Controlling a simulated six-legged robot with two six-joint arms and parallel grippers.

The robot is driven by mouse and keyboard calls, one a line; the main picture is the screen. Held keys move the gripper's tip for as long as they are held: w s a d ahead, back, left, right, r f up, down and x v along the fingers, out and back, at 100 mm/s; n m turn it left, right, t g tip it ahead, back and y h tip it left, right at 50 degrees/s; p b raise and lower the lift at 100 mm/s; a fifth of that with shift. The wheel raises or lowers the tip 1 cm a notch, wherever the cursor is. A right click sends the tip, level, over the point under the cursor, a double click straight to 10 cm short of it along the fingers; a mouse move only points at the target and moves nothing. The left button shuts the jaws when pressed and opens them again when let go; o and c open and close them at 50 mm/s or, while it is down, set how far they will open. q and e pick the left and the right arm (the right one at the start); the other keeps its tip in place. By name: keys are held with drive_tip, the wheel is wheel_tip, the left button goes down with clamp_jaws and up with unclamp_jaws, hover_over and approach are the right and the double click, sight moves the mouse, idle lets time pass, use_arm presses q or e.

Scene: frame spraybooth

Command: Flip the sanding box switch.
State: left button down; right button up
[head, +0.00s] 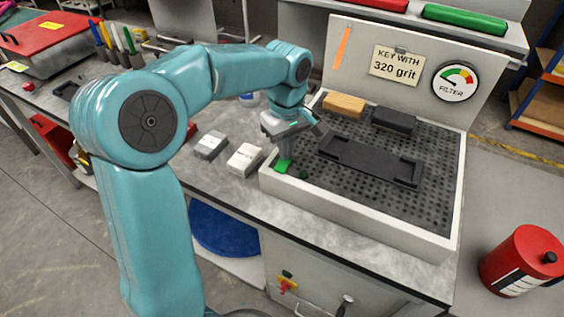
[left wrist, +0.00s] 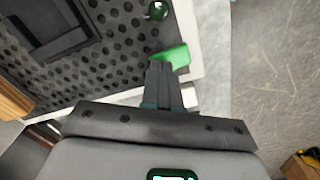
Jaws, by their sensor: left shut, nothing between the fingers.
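The sanding box (head: 350,223) is a white-rimmed tray with a dark perforated bed and an upright back panel. A bright green piece (head: 283,166), which looks like its switch, sits at the near left corner. A small dark green round knob or lamp (head: 304,174) is just right of it. My left gripper (head: 286,155) is shut and empty, pointing down right at the green piece. In the left wrist view its fingertips (left wrist: 161,66) overlap the edge of the green piece (left wrist: 174,56); I cannot tell whether they touch. The round knob (left wrist: 157,11) shows beyond. My right gripper is out of view.
On the bed lie a black holder (head: 370,160), a tan block (head: 344,104) and a dark block (head: 394,121). Grey (head: 211,145) and white (head: 245,159) blocks lie left of the box. A red canister (head: 521,261) stands at right. A red knob (head: 284,286) is on the cabinet front.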

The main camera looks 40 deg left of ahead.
use_arm(q)
drive_tip(key=shift+f+b, duration=0.35)
drive_tip(key=shift+f, duration=0.1)
drive_tip(key=shift+r, duration=0.1)
drive_tip(key=shift+r+p, duration=0.65)
drive_tip(key=shift+p, duration=0.1)
wheel_tip(320, 180, up, 6)
drive_tip(key=p, duration=0.4)
drive_tip(key=shift+f+p, duration=0.15)
drive_tip(key=shift+p, duration=0.25)
drive_tip(key=shift+f, duration=0.1)
drive_tip(key=shift+s, duration=0.15)
